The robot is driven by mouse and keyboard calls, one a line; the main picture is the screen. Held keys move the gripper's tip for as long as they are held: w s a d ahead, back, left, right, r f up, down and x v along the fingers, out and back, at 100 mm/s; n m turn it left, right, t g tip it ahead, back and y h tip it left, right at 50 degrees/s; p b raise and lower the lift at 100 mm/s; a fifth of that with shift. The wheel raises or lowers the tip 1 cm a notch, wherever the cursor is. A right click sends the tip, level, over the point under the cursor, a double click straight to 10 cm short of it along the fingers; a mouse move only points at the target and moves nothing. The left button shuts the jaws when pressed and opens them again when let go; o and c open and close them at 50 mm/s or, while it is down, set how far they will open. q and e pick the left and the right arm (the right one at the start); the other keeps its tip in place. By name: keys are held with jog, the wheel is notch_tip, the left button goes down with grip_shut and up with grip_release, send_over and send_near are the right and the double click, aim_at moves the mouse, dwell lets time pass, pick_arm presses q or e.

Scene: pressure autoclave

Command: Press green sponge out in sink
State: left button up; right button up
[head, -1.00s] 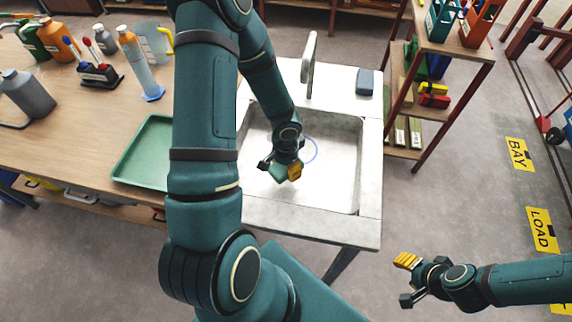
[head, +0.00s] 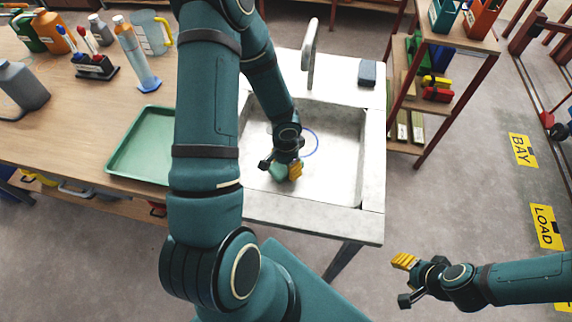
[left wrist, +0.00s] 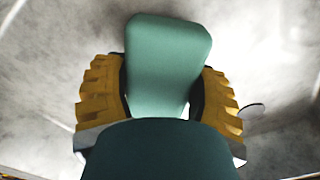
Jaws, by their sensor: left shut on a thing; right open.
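The green sponge (left wrist: 165,55) is between the two yellow finger pads of my left gripper (left wrist: 160,100) in the left wrist view. In the head view a small part of the sponge (head: 277,172) shows beside the fingers of my left gripper (head: 281,171). This gripper is shut on the sponge, over the grey sink basin (head: 335,185). I cannot tell whether the sponge touches the basin floor. My right gripper (head: 403,281) is open and empty, to the right of the sink and in front of it.
A faucet (head: 309,50) stands at the back of the sink, with a dark blue block (head: 368,72) on the rim to its right. A green tray (head: 143,143) lies on the wooden bench to the left. A shelf unit (head: 445,45) stands at the right.

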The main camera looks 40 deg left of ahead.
pick_arm(q)
jog(key=shift+f+b, duration=0.5)
jog(key=shift+b, duration=0.05)
dwell(0.6)
jog(key=shift+s+f+b, duration=0.15)
jog(key=shift+b, duration=0.15)
dwell(1.5)
jog(key=shift+r+p, duration=2.75)
jog(key=shift+r, duration=0.85)
